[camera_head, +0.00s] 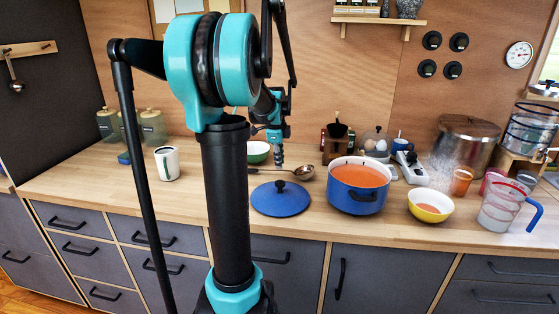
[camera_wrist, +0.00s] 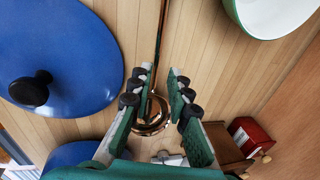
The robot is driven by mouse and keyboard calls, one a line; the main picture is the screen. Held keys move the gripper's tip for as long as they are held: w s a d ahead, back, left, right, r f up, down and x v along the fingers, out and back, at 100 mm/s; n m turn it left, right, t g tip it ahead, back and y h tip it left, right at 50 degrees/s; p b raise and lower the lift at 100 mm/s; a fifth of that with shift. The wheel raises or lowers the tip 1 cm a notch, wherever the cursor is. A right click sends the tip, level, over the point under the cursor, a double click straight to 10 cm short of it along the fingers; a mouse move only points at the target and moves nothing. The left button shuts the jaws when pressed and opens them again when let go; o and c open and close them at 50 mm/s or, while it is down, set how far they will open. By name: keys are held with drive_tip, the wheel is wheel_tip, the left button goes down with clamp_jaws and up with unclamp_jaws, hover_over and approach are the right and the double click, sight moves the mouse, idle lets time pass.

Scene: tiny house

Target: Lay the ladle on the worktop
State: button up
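The metal ladle (camera_head: 304,172) lies on the wooden worktop (camera_head: 335,225) behind the blue lid, its bowl to the right and its long handle to the left. In the wrist view the ladle's handle (camera_wrist: 159,35) runs up from between the fingers, and its coppery bowl is partly hidden by them. My gripper (camera_head: 278,163) points down over the ladle. In the wrist view my gripper (camera_wrist: 161,71) is open, with one finger on each side of the ladle and a gap between them. I cannot tell the exact height of the fingertips above the worktop.
The blue lid (camera_head: 280,199) lies in front of the ladle. A blue pot (camera_head: 356,202) of orange soup stands to the right, and a green bowl (camera_head: 258,151) stands behind. A wooden box (camera_head: 336,150) stands near the wall. Worktop left of the lid is partly clear.

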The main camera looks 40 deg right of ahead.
drive_tip(key=shift+o, duration=0.6)
drive_tip(key=v, duration=1.2)
drive_tip(key=shift+s, duration=0.1)
